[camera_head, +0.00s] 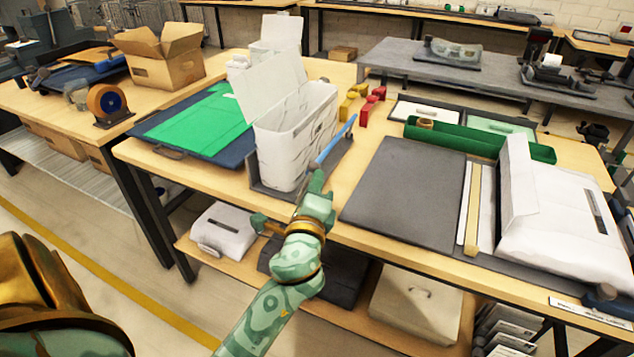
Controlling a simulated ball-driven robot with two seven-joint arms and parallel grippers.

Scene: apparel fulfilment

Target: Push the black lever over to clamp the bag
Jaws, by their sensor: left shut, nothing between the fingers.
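A white bag (290,130) stands upright with its top flap open, in a dark holder (262,187) near the table's front edge. A thin bar with a blue upper part (334,142) slants up along the bag's right side; I cannot tell whether this is the lever, and no plainly black lever shows. My left gripper (318,181) is shut and empty, just right of the bag's lower right corner, close to the bar's lower end. I cannot tell whether it touches the bar. My right gripper is not in view.
A dark grey mat (405,192) lies right of the bag, with a large white package (555,215) beyond it. A green folder (200,122) lies to the left. Red blocks (370,102), yellow blocks (350,100) and a green tray (480,140) are behind.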

